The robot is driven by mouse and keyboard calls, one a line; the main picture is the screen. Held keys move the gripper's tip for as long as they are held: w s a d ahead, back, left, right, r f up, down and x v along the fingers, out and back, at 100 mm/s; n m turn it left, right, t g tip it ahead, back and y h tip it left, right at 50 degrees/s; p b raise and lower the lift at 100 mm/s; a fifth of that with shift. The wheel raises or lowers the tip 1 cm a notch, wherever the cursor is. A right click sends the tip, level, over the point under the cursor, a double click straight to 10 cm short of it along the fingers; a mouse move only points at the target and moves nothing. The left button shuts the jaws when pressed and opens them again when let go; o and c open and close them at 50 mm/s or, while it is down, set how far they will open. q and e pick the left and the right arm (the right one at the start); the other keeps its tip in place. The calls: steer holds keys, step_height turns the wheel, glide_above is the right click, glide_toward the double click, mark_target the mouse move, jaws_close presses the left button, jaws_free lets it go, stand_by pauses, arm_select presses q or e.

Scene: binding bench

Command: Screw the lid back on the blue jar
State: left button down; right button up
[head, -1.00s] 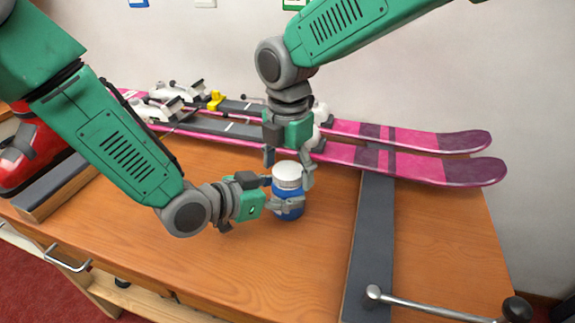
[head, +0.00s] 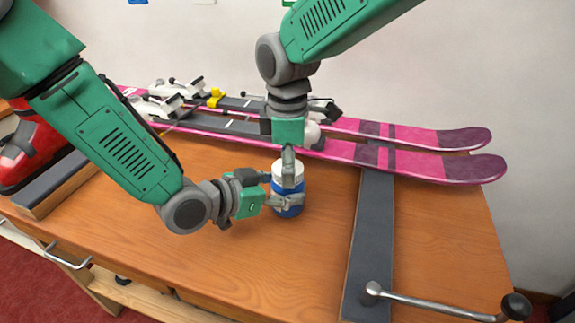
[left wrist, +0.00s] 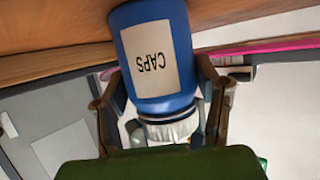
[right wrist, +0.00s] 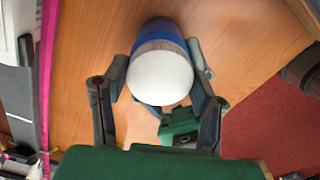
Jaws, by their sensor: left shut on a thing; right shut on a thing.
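The blue jar (head: 289,211) stands upright on the bench, and its "CAPS" label shows upside down in the left wrist view (left wrist: 152,62). The white lid (head: 278,168) sits on top of the jar; it also shows as a round white disc in the right wrist view (right wrist: 160,78). How tightly it is threaded cannot be seen. My left gripper (head: 287,201) is shut around the jar body from the left. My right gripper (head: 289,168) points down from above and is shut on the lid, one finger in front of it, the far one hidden.
Pink skis (head: 440,165) with bindings lie along the back of the bench. A dark grey strip (head: 371,240) runs to the jar's right, with a metal handle (head: 435,305) at its near end. A red boot (head: 30,150) stands at far left. Bare wood (head: 250,265) lies in front.

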steer(key=shift+a, duration=0.1)
steer(key=o, duration=1.3)
steer(key=shift+r, duration=0.1)
steer(key=shift+r, duration=2.15)
steer(key=shift+c, duration=0.2)
step_height(320, 180, up, 4)
steer(key=n, duration=0.5)
steer(key=shift+f, duration=0.25)
